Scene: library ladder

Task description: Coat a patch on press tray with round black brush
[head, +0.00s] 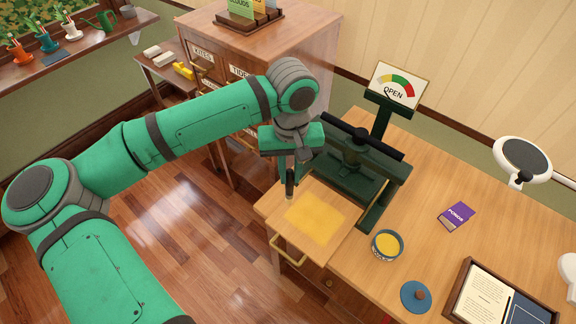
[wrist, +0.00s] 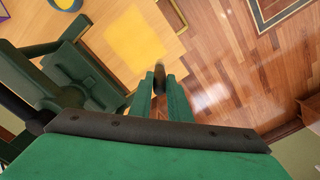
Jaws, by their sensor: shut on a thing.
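The press tray (head: 285,247) is a pale wooden board with a brass handle, pulled out in front of the dark green press (head: 357,160). A yellow, roughly square coated patch (head: 315,219) covers much of its top; the patch also shows in the wrist view (wrist: 143,43). My gripper (head: 290,168) is shut on the round black brush (head: 290,184), which points down near the tray's left back corner, beside the patch. The brush also shows between the fingers in the wrist view (wrist: 160,78). I cannot tell whether its tip touches the tray.
A blue bowl of yellow paste (head: 387,245) stands right of the tray, with a blue lid (head: 416,297) and a purple packet (head: 457,215) nearby. The "OPEN" dial sign (head: 395,87) stands behind the press. A wooden cabinet (head: 240,50) is behind my arm.

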